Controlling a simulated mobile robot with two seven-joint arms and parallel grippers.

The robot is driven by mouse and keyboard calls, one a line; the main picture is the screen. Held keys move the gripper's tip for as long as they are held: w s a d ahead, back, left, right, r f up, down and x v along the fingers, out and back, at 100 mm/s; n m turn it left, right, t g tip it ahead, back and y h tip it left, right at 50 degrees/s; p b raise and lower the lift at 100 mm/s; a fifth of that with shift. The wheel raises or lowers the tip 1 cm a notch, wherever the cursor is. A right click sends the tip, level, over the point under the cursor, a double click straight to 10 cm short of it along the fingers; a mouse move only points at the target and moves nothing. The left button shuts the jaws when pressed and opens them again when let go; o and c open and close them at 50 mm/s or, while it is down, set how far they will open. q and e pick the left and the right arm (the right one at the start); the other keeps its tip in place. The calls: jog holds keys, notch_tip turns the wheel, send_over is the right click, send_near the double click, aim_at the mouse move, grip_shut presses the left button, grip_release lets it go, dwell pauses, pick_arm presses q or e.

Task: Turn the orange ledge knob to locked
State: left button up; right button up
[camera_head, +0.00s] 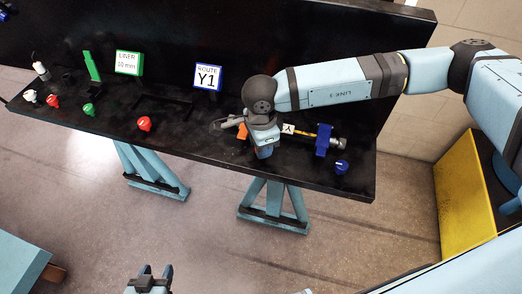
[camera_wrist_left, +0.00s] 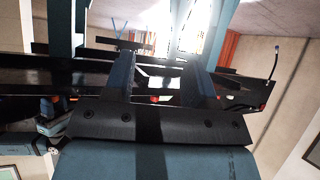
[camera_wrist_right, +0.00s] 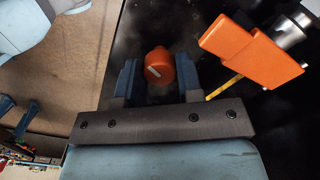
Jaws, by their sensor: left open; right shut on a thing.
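The orange knob (camera_wrist_right: 158,64) with a white mark line shows in the right wrist view, between the fingers of my right gripper (camera_wrist_right: 155,82). The gripper is shut on it. The mark runs at a slant in that view; which setting it stands for cannot be read. In the head view my right gripper (camera_head: 265,151) reaches down to the front part of the black ledge (camera_head: 205,146) and hides the knob. My left gripper (camera_head: 151,276) is open and empty at the bottom of the head view, well away from the ledge. Its spread fingers also show in the left wrist view (camera_wrist_left: 160,82).
An orange block (camera_wrist_right: 252,52) sits close beside the right gripper. A blue clamp (camera_head: 323,140) and a blue knob (camera_head: 341,167) are to its right on the ledge.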

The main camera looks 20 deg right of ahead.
jog(key=m+b, duration=0.7)
jog(key=shift+f, duration=0.2)
jog(key=shift+m+b, duration=0.6)
jog(key=shift+b, duration=0.05)
jog(key=m+b, duration=0.2)
jog(key=m, duration=0.2)
jog(key=shift+r+b, duration=0.2)
jog(key=shift+b, duration=0.15)
pick_arm(q)
notch_tip(320, 180, down, 10)
jog(key=shift+w+d+f+n, duration=0.2)
jog(key=shift+w+n, duration=0.1)
jog(key=shift+w, duration=0.1)
jog(key=shift+d, duration=0.1)
pick_arm(e)
jog(key=shift+r+m, duration=0.1)
jog(key=shift+m, duration=0.3)
jog(key=o, duration=0.5)
pick_arm(q)
jog(key=shift+a+f, duration=0.1)
jog(key=shift+a, duration=0.1)
pick_arm(e)
jog(key=shift+o, duration=0.7)
